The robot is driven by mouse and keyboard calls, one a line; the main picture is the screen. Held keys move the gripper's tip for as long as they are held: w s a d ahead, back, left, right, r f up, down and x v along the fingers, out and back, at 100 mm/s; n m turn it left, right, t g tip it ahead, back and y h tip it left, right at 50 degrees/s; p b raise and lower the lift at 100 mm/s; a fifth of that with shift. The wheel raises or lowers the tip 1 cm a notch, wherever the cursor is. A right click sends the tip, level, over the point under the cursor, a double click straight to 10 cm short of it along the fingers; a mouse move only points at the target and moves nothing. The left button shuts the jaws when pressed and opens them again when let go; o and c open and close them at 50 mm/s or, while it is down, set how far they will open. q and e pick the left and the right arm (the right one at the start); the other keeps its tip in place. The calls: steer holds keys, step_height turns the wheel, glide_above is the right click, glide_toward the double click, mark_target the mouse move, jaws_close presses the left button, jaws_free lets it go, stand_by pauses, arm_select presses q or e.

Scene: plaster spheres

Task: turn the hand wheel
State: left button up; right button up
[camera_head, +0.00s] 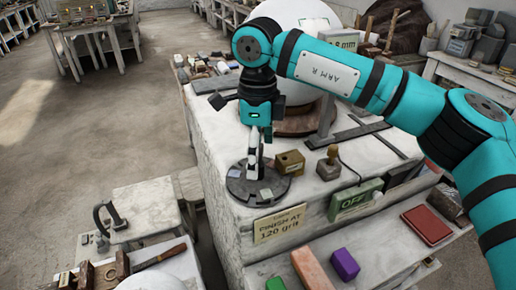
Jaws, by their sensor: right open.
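The hand wheel (240,188) looks like a dark, flat round disc with a few lighter patches, lying at the front corner of the white worktop. My right gripper (254,166) points down over it from the teal arm. Its fingers are open, and their tips are at or just above the middle of the wheel. I cannot tell whether they touch it. The fingers and wrist hide part of the wheel's far side. My left gripper is out of view.
A brass-coloured block (290,162) and a small knobbed stand (328,165) sit close right of the wheel. A "FINISH AT 120 grit" card (279,224) and a green OFF box (355,199) are in front. A large white sphere (300,88) stands behind.

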steer(key=shift+s+f, duration=0.1)
steer(key=c, duration=1.6)
steer(key=shift+n+b, duration=0.3)
steer(key=shift+b, duration=0.2)
steer(key=shift+c, duration=0.6)
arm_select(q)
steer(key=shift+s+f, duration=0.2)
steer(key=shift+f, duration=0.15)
arm_select(e)
steer(key=o, duration=1.7)
step_height(320, 180, up, 12)
steer(key=shift+r, duration=0.1)
